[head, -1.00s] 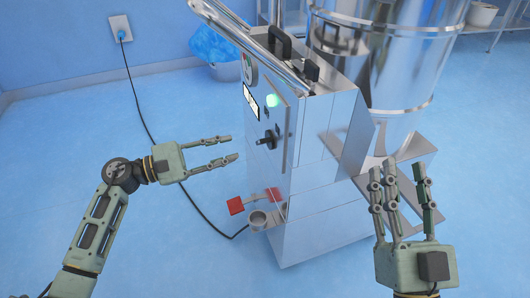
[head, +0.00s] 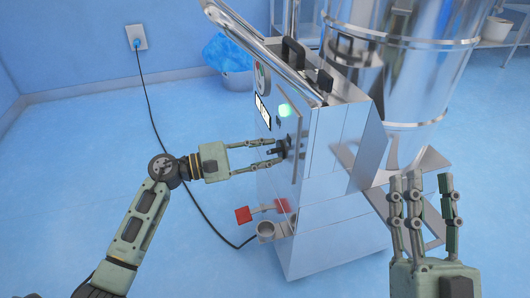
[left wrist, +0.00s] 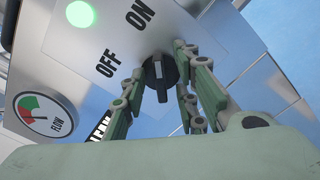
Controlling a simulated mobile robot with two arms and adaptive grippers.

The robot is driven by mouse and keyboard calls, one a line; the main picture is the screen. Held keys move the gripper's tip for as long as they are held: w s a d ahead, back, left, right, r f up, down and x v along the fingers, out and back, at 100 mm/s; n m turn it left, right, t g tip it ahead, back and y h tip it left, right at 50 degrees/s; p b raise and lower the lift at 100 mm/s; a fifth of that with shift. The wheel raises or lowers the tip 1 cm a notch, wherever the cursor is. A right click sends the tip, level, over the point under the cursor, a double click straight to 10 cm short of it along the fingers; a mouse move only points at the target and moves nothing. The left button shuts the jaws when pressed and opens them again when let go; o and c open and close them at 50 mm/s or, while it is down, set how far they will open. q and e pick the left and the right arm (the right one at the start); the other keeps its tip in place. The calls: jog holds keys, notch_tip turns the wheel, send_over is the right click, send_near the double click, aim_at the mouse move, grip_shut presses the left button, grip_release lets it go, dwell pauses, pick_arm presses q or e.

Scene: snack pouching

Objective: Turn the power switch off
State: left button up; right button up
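The power switch (left wrist: 159,78) is a round black knob on the machine's panel, between the OFF label (left wrist: 107,63) and ON label (left wrist: 140,15) and my fingers in the left wrist view. Its pale mark points up, more toward ON. In the head view the knob (head: 285,149) is partly hidden by my fingers. My left gripper (head: 279,152) is open, with its fingers on both sides of the knob; whether they touch it I cannot tell. The green lamp (head: 285,111) above is lit. My right gripper (head: 428,183) is open and empty, right of the machine.
The steel machine (head: 330,225) stands on a blue floor. A flow gauge (left wrist: 45,112) is beside the labels. A cable (head: 165,170) runs to the wall outlet (head: 137,37).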

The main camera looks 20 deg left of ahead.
pick_arm(q)
grip_shut()
